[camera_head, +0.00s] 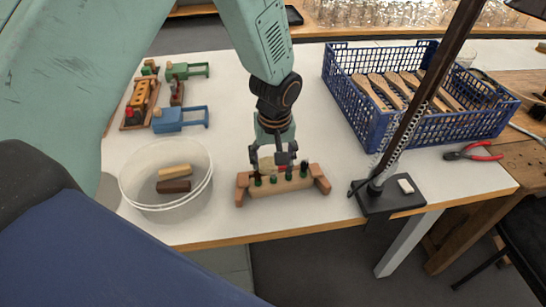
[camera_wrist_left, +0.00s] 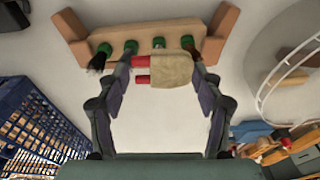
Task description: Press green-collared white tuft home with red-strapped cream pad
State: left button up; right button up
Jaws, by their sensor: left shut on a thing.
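My left gripper (camera_head: 277,161) is shut on the cream pad (camera_head: 266,164), whose red straps show at one side. The pad is close beside the wooden tuft block (camera_head: 280,187), which also shows in the wrist view (camera_wrist_left: 145,28). Several green collars (camera_wrist_left: 130,47) sit in a row along the block. A dark tuft (camera_wrist_left: 97,63) shows at one end. My right gripper is out of view.
A clear round tub (camera_head: 150,205) holding a cream block and a brown block stands left of the tuft block. A blue crate (camera_head: 350,98) of wooden handles, a black-based stand (camera_head: 390,198) and red pliers (camera_head: 475,152) are to the right. Wooden toys (camera_head: 181,118) lie at the back left.

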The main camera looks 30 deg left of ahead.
pick_arm(q)
jog(key=shift+r+p, duration=0.65)
jog(key=shift+r, duration=0.05)
dwell(1.0)
jog(key=shift+r+p, duration=2.15)
jog(key=shift+r, duration=0.3)
